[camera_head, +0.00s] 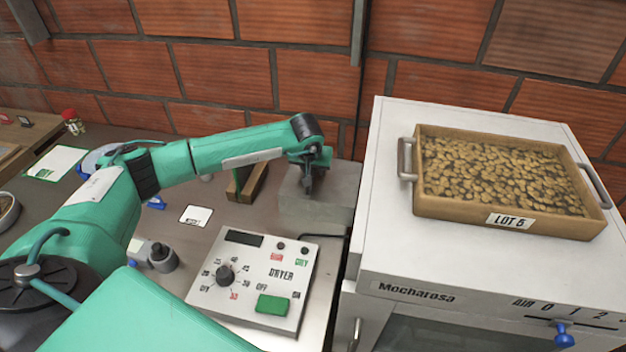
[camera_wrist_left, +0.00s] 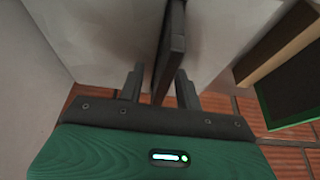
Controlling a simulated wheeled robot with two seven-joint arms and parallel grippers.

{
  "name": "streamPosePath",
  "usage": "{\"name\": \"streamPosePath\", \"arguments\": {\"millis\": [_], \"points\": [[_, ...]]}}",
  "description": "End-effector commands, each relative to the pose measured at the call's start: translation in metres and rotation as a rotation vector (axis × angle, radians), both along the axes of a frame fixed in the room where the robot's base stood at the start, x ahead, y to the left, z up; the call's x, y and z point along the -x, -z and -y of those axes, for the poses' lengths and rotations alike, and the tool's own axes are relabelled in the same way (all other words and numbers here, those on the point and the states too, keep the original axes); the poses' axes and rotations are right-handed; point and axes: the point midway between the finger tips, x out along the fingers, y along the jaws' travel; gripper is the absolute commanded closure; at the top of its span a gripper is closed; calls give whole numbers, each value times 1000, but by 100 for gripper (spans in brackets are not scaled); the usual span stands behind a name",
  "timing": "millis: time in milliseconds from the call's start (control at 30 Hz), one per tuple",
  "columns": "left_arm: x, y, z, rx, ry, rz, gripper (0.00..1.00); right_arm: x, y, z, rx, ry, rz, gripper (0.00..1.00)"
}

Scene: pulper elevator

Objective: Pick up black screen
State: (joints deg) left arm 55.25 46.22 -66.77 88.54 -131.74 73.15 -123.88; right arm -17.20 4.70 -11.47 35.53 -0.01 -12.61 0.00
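My left gripper (camera_head: 308,182) reaches down over a grey block (camera_head: 328,208) at the back of the bench. In the left wrist view a dark flat plate, which looks like the black screen (camera_wrist_left: 171,42), stands edge-on between the two fingers of the gripper (camera_wrist_left: 160,69). A gap shows between the plate and the left-hand finger; the plate overlaps the right-hand finger in the picture, and I cannot tell whether they touch. The fingers are apart. In the head view the plate is mostly hidden by the gripper. My right gripper is not in view.
A wooden frame with a green edge (camera_wrist_left: 285,82) stands close beside the block; it also shows in the head view (camera_head: 248,182). The dryer panel (camera_head: 256,277) lies in front. A white cabinet (camera_head: 385,235) with a bean tray (camera_head: 440,207) rises at right. A brick wall is behind.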

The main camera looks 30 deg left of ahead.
Motion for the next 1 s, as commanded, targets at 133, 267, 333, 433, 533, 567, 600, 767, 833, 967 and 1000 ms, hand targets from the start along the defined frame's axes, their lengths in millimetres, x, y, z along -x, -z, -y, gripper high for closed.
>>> {"name": "streamPosePath", "arguments": {"millis": [133, 267, 333, 433, 533, 567, 600, 767, 833, 967, 1000], "points": [[0, 0, 0, 0, 0, 0, 67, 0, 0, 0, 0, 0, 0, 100], [0, 0, 0, 0, 0, 0, 93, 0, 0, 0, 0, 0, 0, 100], [0, 0, 0, 0, 0, 0, 100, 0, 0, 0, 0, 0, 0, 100], [0, 0, 0, 0, 0, 0, 100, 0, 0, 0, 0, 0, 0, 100], [0, 0, 0, 0, 0, 0, 100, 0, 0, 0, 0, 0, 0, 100], [0, 0, 0, 0, 0, 0, 100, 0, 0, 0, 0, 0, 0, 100], [0, -1, 0, 0, 0, 0, 100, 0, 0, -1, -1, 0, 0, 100], [0, -3, 0, 0, 0, 0, 100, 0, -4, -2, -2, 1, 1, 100], [0, -5, 0, 1, 0, 0, 100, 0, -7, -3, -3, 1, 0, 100], [-1, -13, 0, 1, 1, 4, 100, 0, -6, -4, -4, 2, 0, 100], [-1, -19, 0, 0, 0, 5, 100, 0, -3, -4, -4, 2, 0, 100]]}}
